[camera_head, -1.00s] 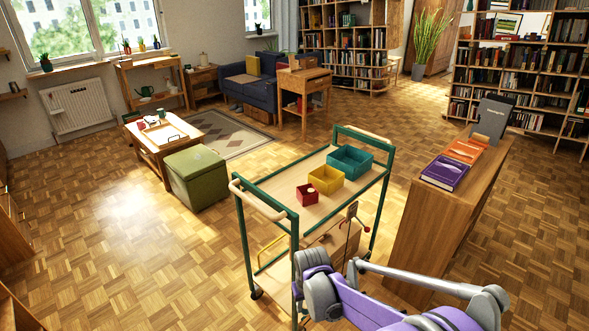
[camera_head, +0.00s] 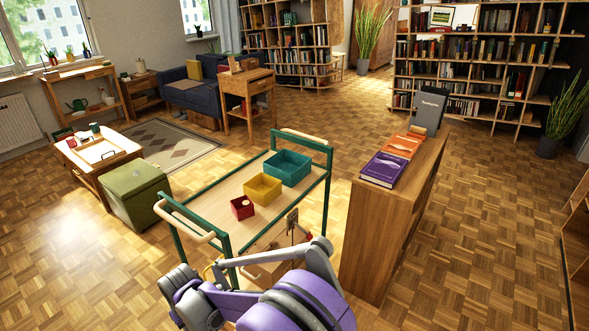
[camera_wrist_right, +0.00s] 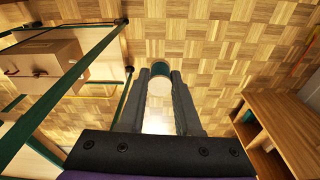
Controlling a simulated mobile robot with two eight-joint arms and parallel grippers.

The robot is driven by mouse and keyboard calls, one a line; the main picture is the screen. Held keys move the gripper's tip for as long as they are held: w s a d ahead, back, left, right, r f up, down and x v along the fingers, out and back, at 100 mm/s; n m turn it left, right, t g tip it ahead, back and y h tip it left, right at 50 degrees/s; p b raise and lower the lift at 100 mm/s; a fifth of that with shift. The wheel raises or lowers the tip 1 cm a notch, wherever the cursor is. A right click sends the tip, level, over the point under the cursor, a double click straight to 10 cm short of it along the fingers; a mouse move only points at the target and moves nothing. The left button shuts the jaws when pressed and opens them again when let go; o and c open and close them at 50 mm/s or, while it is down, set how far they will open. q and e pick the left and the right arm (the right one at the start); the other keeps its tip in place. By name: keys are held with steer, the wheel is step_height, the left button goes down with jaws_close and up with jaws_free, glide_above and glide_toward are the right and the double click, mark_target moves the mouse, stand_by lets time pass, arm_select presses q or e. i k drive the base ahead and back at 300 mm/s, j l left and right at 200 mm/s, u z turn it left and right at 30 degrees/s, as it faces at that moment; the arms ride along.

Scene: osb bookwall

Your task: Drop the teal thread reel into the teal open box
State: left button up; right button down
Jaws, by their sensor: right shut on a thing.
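The teal open box (camera_head: 287,168) stands at the far end of the cart's top shelf in the head view. It looks empty. My right gripper (camera_wrist_right: 159,78) is shut on the teal thread reel (camera_wrist_right: 160,68), held at the fingertips in the right wrist view. Only the reel's teal end and a pale part between the fingers show, with the wooden floor below. The cart's side is to the left of the gripper there. In the head view my right arm shows at the bottom, but I cannot make out its fingertips or the reel. My left gripper is not in view.
A yellow box (camera_head: 262,189) and a small red box (camera_head: 242,208) share the green-framed cart (camera_head: 236,183); its raised end bars are obstacles. A wooden cabinet (camera_head: 385,235) with books stands right of the cart. A green ottoman (camera_head: 137,192) is left. Floor right of the cabinet is clear.

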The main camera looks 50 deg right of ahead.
mark_target(288, 167)
steer(key=l, duration=1.4)
steer(key=k+l, duration=0.15)
steer(key=l, duration=1.25)
